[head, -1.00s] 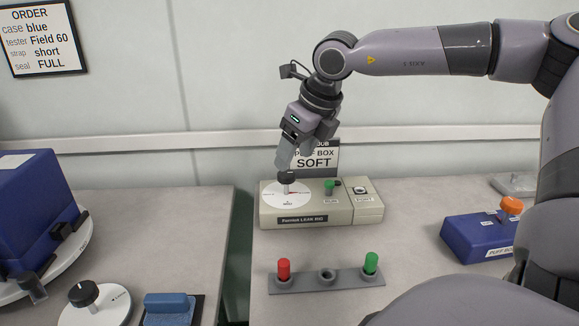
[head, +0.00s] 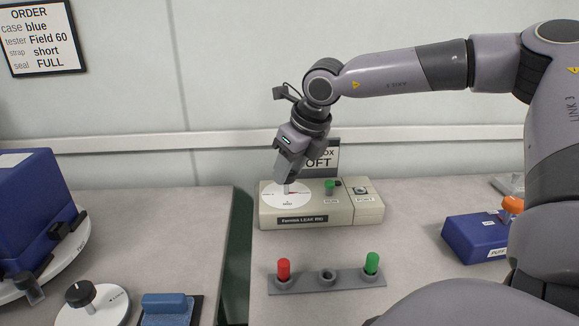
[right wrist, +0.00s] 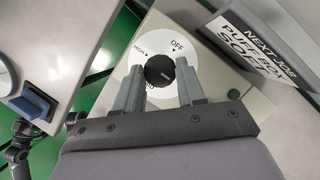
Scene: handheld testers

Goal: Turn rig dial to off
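The cream leak rig (head: 345,213) stands on the right-hand table. Its white dial plate (head: 272,199) is at its left end and also shows in the right wrist view (right wrist: 192,50), where OFF is printed at the upper right. The black dial knob (right wrist: 160,70) is at the plate's centre. The gripper hides most of it in the head view. My right gripper (head: 285,180) points down over it; in the right wrist view its open fingers (right wrist: 159,80) stand on either side of the knob, very close. I cannot tell whether they touch it or where it points. My left gripper is not seen.
A sign (head: 325,155) stands close behind the rig. In front lies a grey holder (head: 305,284) with red and green pegs. A blue box (head: 475,237) with an orange knob is at the right. A gap separates the left table (head: 180,230).

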